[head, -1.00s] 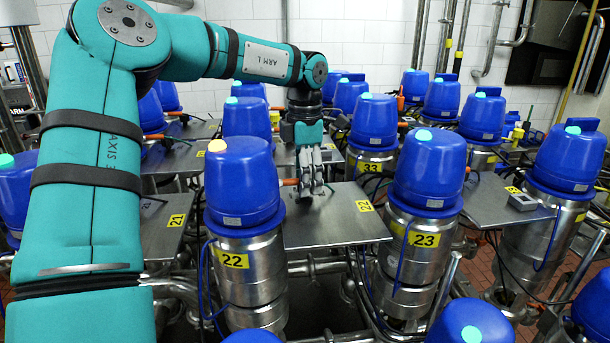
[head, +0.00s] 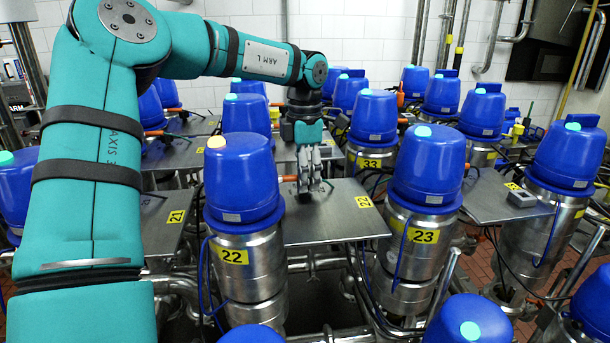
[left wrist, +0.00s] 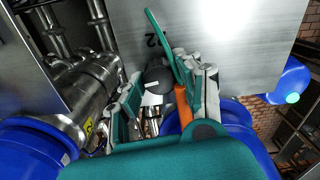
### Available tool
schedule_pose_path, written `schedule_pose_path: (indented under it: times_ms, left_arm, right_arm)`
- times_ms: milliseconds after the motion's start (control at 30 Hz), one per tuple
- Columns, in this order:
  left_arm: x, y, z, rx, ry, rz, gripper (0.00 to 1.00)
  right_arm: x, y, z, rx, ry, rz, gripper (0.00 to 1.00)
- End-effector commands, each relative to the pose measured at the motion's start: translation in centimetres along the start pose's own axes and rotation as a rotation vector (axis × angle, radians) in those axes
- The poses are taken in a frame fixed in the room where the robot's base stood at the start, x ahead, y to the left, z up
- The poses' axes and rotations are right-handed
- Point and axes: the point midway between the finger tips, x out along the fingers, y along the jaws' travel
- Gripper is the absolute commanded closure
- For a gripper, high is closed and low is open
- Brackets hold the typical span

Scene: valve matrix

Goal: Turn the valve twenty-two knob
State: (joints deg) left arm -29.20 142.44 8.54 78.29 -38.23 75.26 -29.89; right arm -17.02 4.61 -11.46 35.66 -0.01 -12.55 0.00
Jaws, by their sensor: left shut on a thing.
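The valve twenty-two unit (head: 238,195) has a blue dome, a pale orange top light and a yellow "22" label on its steel body. A steel plate (head: 335,222) with a yellow "22" tag lies to its right. My left gripper (head: 309,187) points down at the plate's far left edge, behind the dome. In the left wrist view its fingers (left wrist: 160,100) stand either side of a dark round knob (left wrist: 157,77) with a white mark, and are shut on it. An orange connector (left wrist: 183,106) and a green piece (left wrist: 166,45) sit close to the right finger. My right gripper is not in view.
Valve unit 23 (head: 426,175) stands right of the plate. Unit 33 (head: 374,120) and several more blue-domed units stand behind. Plate 21 (head: 150,225) is to the left. Pipes and cables run below the plates.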

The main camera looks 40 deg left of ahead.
Motion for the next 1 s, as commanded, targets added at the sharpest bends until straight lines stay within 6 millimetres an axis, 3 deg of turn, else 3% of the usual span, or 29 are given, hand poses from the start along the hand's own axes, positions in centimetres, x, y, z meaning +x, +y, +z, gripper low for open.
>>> schedule_pose_path:
  times_ms: [367, 1000]
  left_arm:
    - [-0.07, 0.04, 0.03, 0.196, -0.002, 0.001, 0.98]
    - [-0.17, 0.05, 0.06, 0.800, -0.002, 0.003, 0.98]
  right_arm:
    - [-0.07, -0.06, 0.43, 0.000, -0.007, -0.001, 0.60]
    - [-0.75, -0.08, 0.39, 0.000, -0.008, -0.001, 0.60]
